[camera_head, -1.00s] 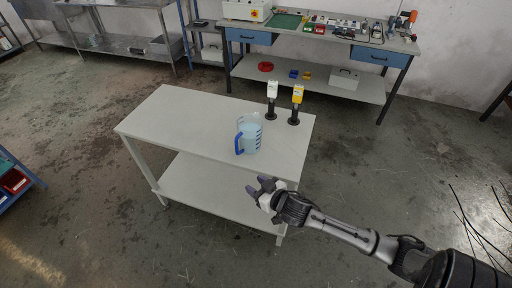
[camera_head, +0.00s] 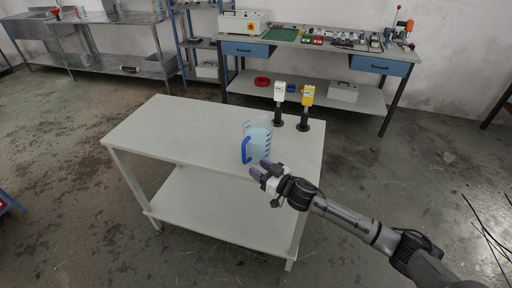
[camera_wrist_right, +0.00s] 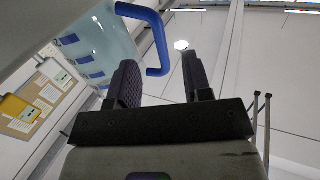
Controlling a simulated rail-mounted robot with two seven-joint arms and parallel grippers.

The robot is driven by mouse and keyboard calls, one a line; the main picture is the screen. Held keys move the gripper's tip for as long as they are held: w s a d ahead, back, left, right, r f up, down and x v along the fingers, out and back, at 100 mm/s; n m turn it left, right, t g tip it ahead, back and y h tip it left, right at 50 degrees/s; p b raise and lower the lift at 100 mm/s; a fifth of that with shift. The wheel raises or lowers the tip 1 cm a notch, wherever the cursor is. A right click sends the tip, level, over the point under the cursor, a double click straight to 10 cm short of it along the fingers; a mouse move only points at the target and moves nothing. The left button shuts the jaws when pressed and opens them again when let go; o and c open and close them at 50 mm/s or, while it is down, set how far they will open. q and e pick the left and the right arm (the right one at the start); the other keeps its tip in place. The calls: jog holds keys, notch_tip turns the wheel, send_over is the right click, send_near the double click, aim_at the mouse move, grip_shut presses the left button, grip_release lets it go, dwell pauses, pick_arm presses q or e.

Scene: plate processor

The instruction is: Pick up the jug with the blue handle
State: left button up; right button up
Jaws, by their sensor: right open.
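The jug (camera_head: 258,141) is clear and bluish with blue marks and a blue handle (camera_head: 246,150). It stands upright on the white table (camera_head: 160,135) near its right end. My right gripper (camera_head: 260,170) is open at the table's front edge, just in front of and below the jug in the head view. In the right wrist view the jug (camera_wrist_right: 100,45) is at upper left, and its blue handle (camera_wrist_right: 158,42) shows beyond and between the open fingers (camera_wrist_right: 160,82). Nothing is between the fingers' pads that I can see gripped. My left gripper is out of view.
A white-headed device (camera_head: 279,92) and a yellow-headed device (camera_head: 307,96) stand on black bases behind the jug. The table's left half is clear. A lower shelf (camera_head: 215,205) lies under it. A workbench (camera_head: 330,45) stands at the back wall.

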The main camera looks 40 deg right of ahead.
aim_at(243, 158)
jog(key=shift+w+a+b, duration=0.15)
jog(key=shift+w+b, duration=0.05)
jog(key=shift+w, duration=0.85)
jog(key=shift+w+a+b, duration=0.1)
jog(key=shift+w+b, duration=0.05)
jog(key=shift+w, duration=1.3)
jog(key=w+b, duration=0.1)
jog(key=w, duration=0.2)
jog(key=shift+a+b, duration=0.15)
jog(key=shift+b, duration=0.15)
jog(key=shift+w+a, duration=0.1)
jog(key=shift+w, duration=0.55)
grip_shut()
